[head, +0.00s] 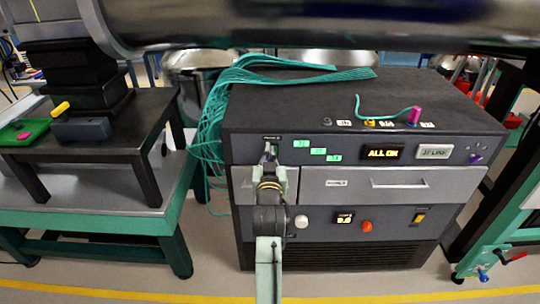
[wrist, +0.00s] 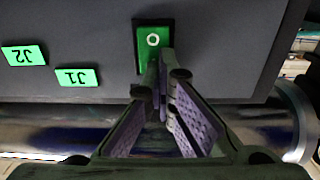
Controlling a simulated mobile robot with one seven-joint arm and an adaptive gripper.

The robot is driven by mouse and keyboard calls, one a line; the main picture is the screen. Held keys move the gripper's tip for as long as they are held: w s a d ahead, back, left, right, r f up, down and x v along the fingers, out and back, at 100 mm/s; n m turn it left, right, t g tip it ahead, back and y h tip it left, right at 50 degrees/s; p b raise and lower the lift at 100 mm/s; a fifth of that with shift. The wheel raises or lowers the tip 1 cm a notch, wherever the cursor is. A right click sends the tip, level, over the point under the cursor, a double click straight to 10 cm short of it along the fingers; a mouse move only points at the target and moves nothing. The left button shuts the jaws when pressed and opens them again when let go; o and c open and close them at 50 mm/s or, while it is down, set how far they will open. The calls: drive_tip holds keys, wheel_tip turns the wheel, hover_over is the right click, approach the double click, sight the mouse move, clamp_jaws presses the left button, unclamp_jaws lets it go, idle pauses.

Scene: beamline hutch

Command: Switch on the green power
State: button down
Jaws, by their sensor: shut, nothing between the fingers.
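The green power switch (wrist: 153,42) is a green rocker in a black frame on the dark front panel, with a white ring mark on its face. It shows near the top middle of the wrist view. My gripper (wrist: 158,62) is shut and empty, its tips together at the picture's lower edge of the switch. I cannot tell if they touch it. In the head view my gripper (head: 268,158) is at the upper left of the cabinet (head: 300,105) front and mostly hides the switch.
Green labels (head: 318,151) sit right of the switch, with a lit ALL ON display (head: 381,153) farther right. Below are a drawer (head: 390,184), a white knob (head: 301,222) and a red button (head: 367,226). Teal cables (head: 210,130) hang down the cabinet's left side.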

drive_tip(key=shift+w+d+r, duration=0.1)
drive_tip(key=shift+r, duration=0.45)
drive_tip(key=s+f, duration=0.1)
drive_tip(key=s, duration=1.1)
drive_tip(key=shift+s, duration=0.15)
